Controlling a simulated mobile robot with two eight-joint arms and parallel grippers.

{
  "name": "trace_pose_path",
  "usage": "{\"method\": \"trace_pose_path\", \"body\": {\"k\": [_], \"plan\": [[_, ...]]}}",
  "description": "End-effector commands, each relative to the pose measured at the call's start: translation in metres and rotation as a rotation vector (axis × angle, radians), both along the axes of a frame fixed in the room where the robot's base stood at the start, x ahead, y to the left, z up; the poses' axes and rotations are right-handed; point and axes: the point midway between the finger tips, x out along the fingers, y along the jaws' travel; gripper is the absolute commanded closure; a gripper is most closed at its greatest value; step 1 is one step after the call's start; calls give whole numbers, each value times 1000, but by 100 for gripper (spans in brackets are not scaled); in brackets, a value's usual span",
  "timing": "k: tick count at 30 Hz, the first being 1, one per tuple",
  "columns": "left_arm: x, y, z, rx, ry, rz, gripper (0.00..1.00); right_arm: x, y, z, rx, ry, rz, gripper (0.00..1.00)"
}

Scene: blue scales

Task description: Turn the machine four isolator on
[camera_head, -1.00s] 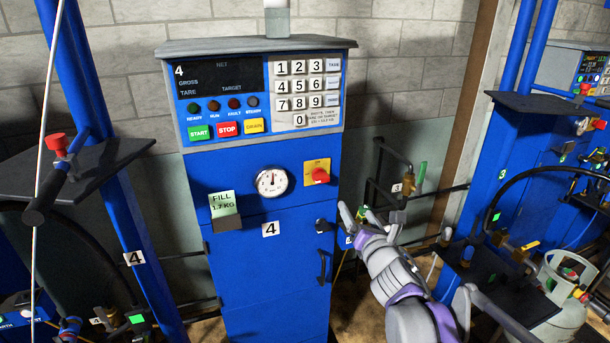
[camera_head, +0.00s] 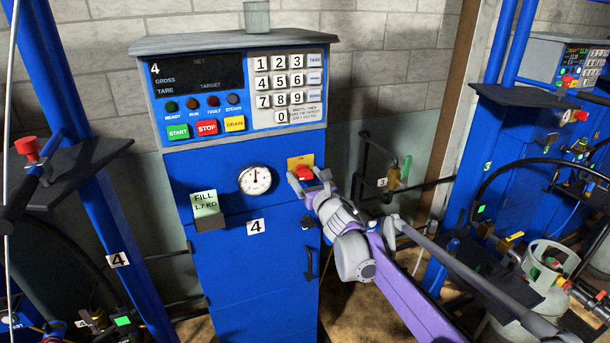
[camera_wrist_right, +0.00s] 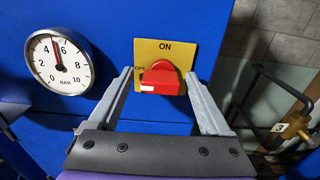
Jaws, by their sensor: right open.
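The machine four cabinet (camera_head: 225,270) is blue and carries a "4" label. Its isolator is a red rotary handle (camera_head: 304,173) on a yellow plate (camera_head: 293,162). In the right wrist view the red handle (camera_wrist_right: 161,80) lies level, its wide end towards OFF at the left; ON is marked at the plate's top (camera_wrist_right: 165,46). My right gripper (camera_head: 309,182) is open in front of the isolator. In the wrist view its fingers (camera_wrist_right: 159,92) stand on both sides of the handle, apart from it. My left gripper is not in view.
A pressure gauge (camera_head: 255,180) is left of the isolator, with a "FILL 1.7 KG" note (camera_head: 205,204) further left. The display (camera_head: 197,77) above is dark. Pipework with a "3" tag (camera_head: 382,182) stands to the right.

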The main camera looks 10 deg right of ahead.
Motion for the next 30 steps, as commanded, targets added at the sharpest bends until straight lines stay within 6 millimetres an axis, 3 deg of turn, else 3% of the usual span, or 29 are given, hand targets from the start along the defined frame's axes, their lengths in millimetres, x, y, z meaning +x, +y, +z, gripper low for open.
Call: {"method": "trace_pose_path", "body": {"k": [10, 23, 30], "plan": [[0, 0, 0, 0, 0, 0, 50, 4, 1, 0, 0, 0, -1, 19], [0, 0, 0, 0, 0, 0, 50, 4, 1, 0, 0, 0, -1, 97], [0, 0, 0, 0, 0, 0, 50, 4, 1, 0, 13, 2, -1, 100]]}}
